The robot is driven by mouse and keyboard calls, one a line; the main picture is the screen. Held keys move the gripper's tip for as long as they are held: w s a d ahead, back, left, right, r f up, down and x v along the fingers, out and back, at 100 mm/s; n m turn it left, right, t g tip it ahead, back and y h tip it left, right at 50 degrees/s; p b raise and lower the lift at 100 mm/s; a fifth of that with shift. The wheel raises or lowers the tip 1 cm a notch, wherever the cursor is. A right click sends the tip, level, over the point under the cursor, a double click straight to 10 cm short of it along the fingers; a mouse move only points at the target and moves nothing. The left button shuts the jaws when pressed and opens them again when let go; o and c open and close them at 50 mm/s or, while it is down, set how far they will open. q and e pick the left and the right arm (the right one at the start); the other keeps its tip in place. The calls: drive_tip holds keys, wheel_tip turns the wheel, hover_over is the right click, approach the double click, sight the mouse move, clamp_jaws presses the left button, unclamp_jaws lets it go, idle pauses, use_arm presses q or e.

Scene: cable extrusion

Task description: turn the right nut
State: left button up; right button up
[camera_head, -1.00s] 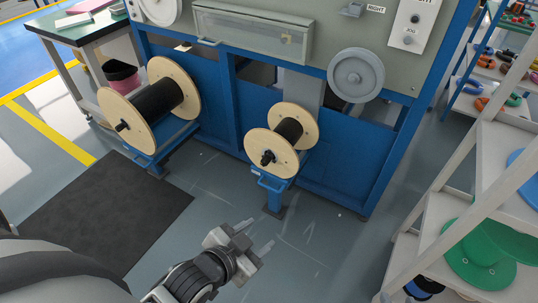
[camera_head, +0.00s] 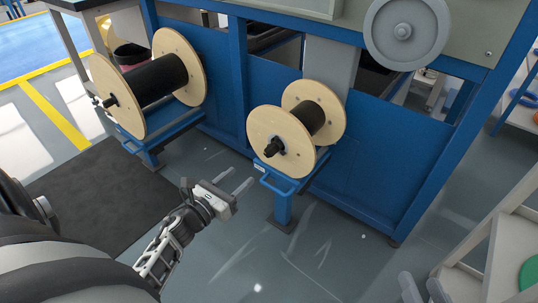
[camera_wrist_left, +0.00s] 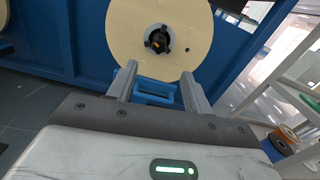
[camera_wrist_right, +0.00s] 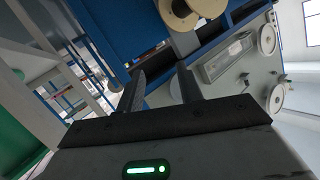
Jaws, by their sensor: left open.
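The right nut (camera_head: 273,148) is a black knob at the centre of the right wooden cable spool (camera_head: 272,125), on the side facing me. In the left wrist view the nut (camera_wrist_left: 158,40) is dark with several lobes, just beyond the fingers. My left gripper (camera_head: 239,180) is open and empty, left of the right spool and apart from it. In the left wrist view its fingertips (camera_wrist_left: 159,70) show below the nut. My right gripper (camera_head: 421,279) is open and empty at the lower right of the head view. In the right wrist view its fingers (camera_wrist_right: 160,69) are spread.
A blue stand (camera_head: 283,202) with a looped handle carries the right spool. A larger left spool (camera_head: 118,98) sits on its own blue stand. The blue machine frame (camera_head: 370,160) is behind. A pale shelf (camera_head: 490,235) stands at right. The floor between is clear.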

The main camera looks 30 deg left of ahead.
sight(267, 153)
use_arm(q)
drive_tip(key=w, duration=0.4)
drive_tip(key=w+b, duration=0.1)
drive_tip(key=w, duration=0.3)
drive_tip(key=w+d+b, duration=0.1)
drive_tip(key=w, duration=0.4)
drive_tip(key=shift+w, duration=0.1)
use_arm(e)
drive_tip(key=shift+a+r+m+t+y, duration=0.2)
drive_tip(key=shift+a+m+t+y, duration=0.1)
drive_tip(key=shift+m+y, duration=0.15)
drive_tip(key=shift+w, duration=0.1)
use_arm(q)
drive_tip(key=shift+c, duration=0.5)
drive_tip(key=c, duration=0.9)
use_arm(e)
drive_tip(key=shift+w+r, duration=0.1)
drive_tip(key=shift+r, duration=0.1)
